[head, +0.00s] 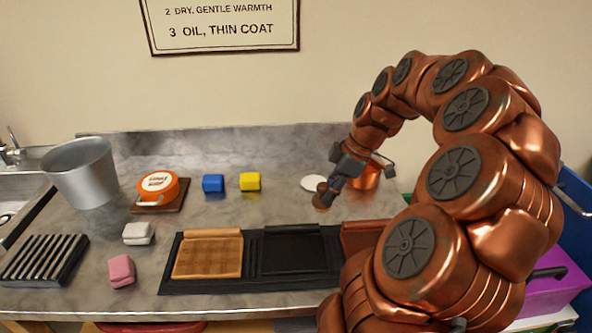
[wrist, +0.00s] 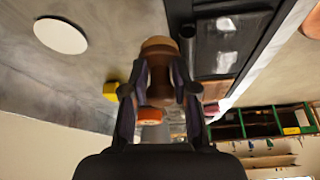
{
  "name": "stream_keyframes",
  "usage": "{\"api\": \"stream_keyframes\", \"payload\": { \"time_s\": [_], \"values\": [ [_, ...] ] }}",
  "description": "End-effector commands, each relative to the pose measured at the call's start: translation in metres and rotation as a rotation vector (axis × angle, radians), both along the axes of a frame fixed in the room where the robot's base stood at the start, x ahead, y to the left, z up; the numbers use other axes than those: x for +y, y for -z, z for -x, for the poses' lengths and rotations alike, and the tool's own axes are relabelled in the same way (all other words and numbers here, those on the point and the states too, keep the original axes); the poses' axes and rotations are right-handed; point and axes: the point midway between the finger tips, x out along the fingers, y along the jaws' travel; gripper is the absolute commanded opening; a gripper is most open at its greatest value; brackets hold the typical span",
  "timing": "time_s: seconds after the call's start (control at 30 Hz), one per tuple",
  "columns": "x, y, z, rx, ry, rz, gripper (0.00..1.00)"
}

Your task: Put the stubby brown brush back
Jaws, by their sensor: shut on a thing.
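My gripper (head: 336,182) is shut on the stubby brown brush (head: 321,197), over the back half of the counter to the right of centre. In the wrist view the brush (wrist: 159,52) sits between the two dark fingers (wrist: 162,92), its rounded brown end pointing away from the palm. Whether the brush touches the counter I cannot tell. A white round disc (head: 312,183) lies on the counter just behind and left of the brush; it also shows in the wrist view (wrist: 60,36), apart from the brush.
A copper pot (head: 367,177) stands behind my gripper. A dark mat (head: 172,277) with leather panels lies in front. Blue (head: 213,183) and yellow (head: 250,181) blocks, an orange tin (head: 158,185) and a metal bucket (head: 80,172) stand left. Clear counter lies between the blocks and mat.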

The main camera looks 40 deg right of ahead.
Motion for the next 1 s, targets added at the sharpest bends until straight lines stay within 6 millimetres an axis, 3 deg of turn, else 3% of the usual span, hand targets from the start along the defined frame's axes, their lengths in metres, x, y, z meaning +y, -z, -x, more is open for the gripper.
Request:
{"api": "stream_keyframes", "payload": {
  "time_s": [0.17,1.0],
  "values": [
    [-0.007,0.001,-0.008,0.003,0.001,-0.002,0.00],
    [-0.076,0.011,-0.093,0.002,0.001,0.001,0.00]
  ]
}}
